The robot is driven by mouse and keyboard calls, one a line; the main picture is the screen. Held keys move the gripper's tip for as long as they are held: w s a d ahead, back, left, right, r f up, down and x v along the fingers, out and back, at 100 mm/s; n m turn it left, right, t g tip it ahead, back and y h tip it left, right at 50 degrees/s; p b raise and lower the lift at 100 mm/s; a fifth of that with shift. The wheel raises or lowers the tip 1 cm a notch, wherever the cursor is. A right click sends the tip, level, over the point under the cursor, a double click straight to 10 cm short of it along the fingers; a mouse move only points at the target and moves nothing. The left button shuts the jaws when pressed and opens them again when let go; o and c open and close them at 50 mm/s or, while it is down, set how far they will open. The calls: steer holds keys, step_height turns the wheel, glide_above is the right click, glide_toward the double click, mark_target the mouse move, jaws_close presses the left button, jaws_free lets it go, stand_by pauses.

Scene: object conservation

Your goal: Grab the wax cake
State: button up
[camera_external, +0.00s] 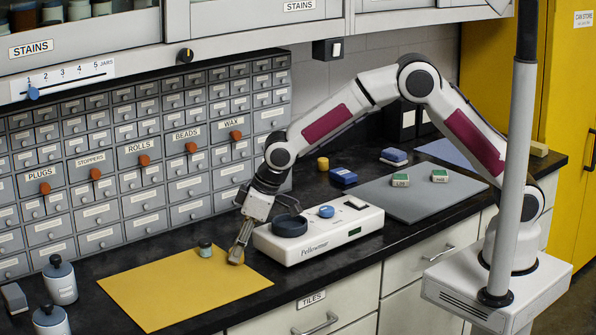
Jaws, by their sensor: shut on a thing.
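My gripper (238,256) points down at the right edge of the yellow mat (170,291), just left of the white appliance. Its fingers are shut on a small tan piece, which looks like the wax cake (235,259). The fingers hide most of it, and I cannot tell whether it touches the mat.
The white appliance (345,238) carries a dark round dish (290,226) and a blue round piece (326,211). A grey mat (405,207) with two green blocks lies to its right. Blue blocks and a yellow cylinder (323,163) stand behind. Lidded jars (60,280) stand front left. Drawers line the back.

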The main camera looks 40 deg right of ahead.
steer(key=shift+r, duration=0.15)
step_height(320, 180, up, 10)
stand_by(0.6)
